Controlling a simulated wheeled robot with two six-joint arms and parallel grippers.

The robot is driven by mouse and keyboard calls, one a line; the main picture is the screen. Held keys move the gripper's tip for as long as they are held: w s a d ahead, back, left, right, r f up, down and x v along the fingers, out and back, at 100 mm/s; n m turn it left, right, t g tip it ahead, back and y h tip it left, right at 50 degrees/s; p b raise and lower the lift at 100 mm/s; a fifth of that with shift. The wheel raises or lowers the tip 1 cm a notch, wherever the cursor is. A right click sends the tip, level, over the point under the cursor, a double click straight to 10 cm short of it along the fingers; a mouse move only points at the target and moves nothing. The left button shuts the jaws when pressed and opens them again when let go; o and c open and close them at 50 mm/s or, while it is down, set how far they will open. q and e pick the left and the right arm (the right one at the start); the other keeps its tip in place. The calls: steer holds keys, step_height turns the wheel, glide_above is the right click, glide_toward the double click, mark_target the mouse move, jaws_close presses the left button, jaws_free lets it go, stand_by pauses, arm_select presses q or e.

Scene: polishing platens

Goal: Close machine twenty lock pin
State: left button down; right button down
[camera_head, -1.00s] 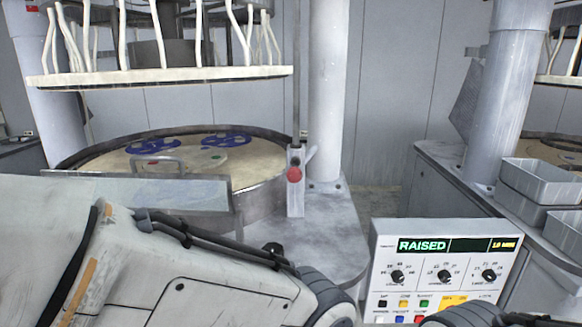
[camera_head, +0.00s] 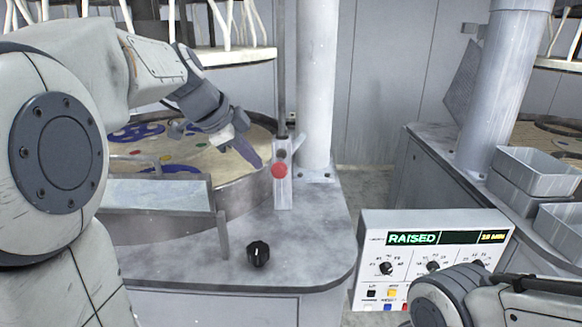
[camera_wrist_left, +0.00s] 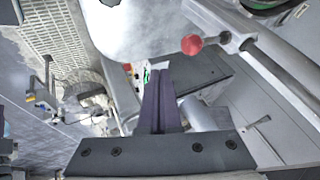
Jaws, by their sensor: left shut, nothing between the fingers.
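The lock pin's red knob (camera_head: 279,170) sits on a small grey upright bracket (camera_head: 283,195) at the edge of the round platen, at the foot of a thin vertical rod. In the left wrist view a red knob (camera_wrist_left: 192,44) shows above and right of the fingers. My left gripper (camera_head: 252,155) is shut and empty, just left of the red knob with a small gap apparent. Its dark fingers (camera_wrist_left: 160,98) are together in the left wrist view. My right gripper is not in view; only part of my right arm shows at the bottom right.
A control panel (camera_head: 430,262) reading RAISED stands at the lower right. A black dial (camera_head: 258,253) is on the grey machine top. A clear guard (camera_head: 155,192) with a handle stands before the platen (camera_head: 215,150). A white column (camera_head: 316,90) rises behind the pin. Grey trays (camera_head: 545,170) lie right.

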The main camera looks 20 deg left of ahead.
mark_target(276, 162)
arm_select(q)
steer(key=w+f+p, duration=0.4)
steer(key=w+f, duration=0.3)
steer(key=w, duration=0.2)
steer(key=shift+w+d+f, duration=0.2)
steer(key=shift+d+f, duration=0.1)
steer(key=shift+d, duration=0.1)
steer(key=shift+w+a+f, duration=0.1)
steer(key=shift+w+a, duration=0.05)
steer(key=shift+w, duration=0.25)
steer(key=w, duration=0.2)
steer(key=w+a+b, duration=0.1)
steer(key=shift+w, duration=0.35)
steer(key=shift+w+a, duration=0.1)
steer(key=shift+w, duration=0.25)
steer(key=shift+w+a+r, duration=0.1)
steer(key=shift+w+r, duration=0.05)
steer(key=shift+r, duration=0.05)
